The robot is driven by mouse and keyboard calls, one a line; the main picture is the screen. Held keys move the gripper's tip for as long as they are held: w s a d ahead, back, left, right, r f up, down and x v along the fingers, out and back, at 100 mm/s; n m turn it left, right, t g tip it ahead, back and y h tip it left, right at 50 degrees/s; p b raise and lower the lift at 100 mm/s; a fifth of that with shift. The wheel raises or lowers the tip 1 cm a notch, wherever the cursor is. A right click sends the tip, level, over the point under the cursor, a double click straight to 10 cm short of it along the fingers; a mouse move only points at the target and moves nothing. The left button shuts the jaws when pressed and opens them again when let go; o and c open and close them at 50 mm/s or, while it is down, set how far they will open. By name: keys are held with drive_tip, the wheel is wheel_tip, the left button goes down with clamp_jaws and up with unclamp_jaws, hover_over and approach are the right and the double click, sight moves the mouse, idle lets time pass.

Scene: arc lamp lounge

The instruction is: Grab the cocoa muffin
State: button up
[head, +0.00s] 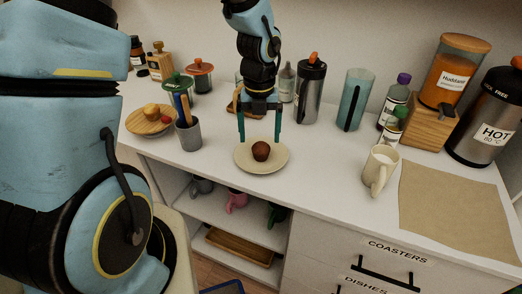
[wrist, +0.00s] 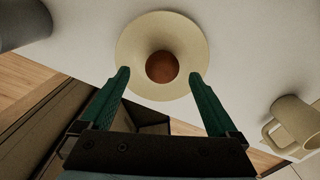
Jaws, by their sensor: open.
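The cocoa muffin (head: 261,151) is small, round and dark brown. It sits on a cream plate (head: 243,163) near the front edge of the white counter. My gripper (head: 259,143) is open, with its two teal fingers pointing down above the plate. In the wrist view the muffin (wrist: 162,66) lies on the plate (wrist: 133,48), just beyond the fingertips of my gripper (wrist: 159,75) and between their lines. Nothing is held, and the muffin appears untouched.
A cream mug (head: 379,170) stands right, beside a brown mat (head: 450,205). Bottles, a tumbler (head: 353,99) and a flask (head: 309,90) line the back.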

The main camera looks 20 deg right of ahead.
sight(261, 144)
wheel_tip(261, 144, down, 4)
drive_tip(key=shift+s+d+f, duration=0.1)
drive_tip(key=shift+s, duration=0.05)
drive_tip(key=shift+c, duration=0.2)
drive_tip(key=c, duration=1.4)
